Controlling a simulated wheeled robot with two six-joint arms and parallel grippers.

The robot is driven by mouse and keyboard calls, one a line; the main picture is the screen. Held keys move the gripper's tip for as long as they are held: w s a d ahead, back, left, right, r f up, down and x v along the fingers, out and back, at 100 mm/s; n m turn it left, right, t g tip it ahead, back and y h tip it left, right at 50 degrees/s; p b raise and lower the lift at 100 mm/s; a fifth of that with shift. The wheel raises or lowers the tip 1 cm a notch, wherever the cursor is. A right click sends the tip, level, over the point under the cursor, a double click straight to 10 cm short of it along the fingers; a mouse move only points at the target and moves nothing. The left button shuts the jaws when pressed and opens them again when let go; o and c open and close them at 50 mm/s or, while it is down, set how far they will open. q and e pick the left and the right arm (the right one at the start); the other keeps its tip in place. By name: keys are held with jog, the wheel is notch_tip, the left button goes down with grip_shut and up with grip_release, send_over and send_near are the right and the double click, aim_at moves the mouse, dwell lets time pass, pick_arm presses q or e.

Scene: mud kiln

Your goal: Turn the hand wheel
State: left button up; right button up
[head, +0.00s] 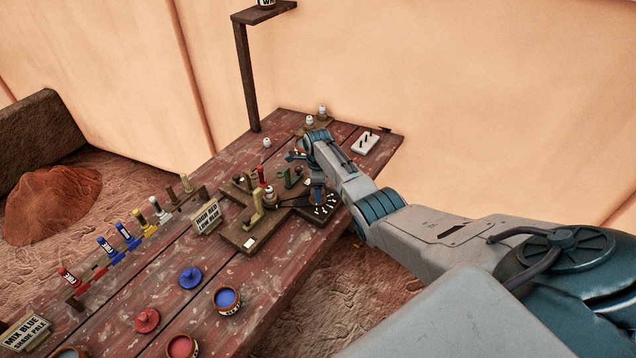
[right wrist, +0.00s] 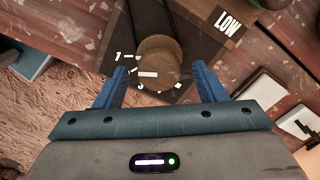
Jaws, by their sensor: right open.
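In the right wrist view, a round wooden knob (right wrist: 158,55) sits on a dark panel (right wrist: 198,50) with white dial marks, a "1" and a "LOW" label. I cannot tell for sure that this knob is the hand wheel. My right gripper (right wrist: 160,74) is open, with one blue finger on each side of the knob's near part; contact is not clear. In the head view my right arm reaches over the table to the dark dial panel (head: 324,212), and its wrist hides much of the spot. My left gripper is not in view.
The wooden table (head: 165,290) carries a cross-shaped fixture (head: 238,236) with posts, a "HIGH RED LOW BLUE" sign (head: 207,217), a row of coloured tubes, and paint pots such as the blue one (head: 227,299). A white block with pegs (head: 366,143) lies at the far end.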

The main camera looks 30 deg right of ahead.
notch_tip(320, 180, up, 11)
jog(key=b, duration=0.2)
jog(key=shift+b, duration=0.35)
jog(key=shift+f, duration=0.1)
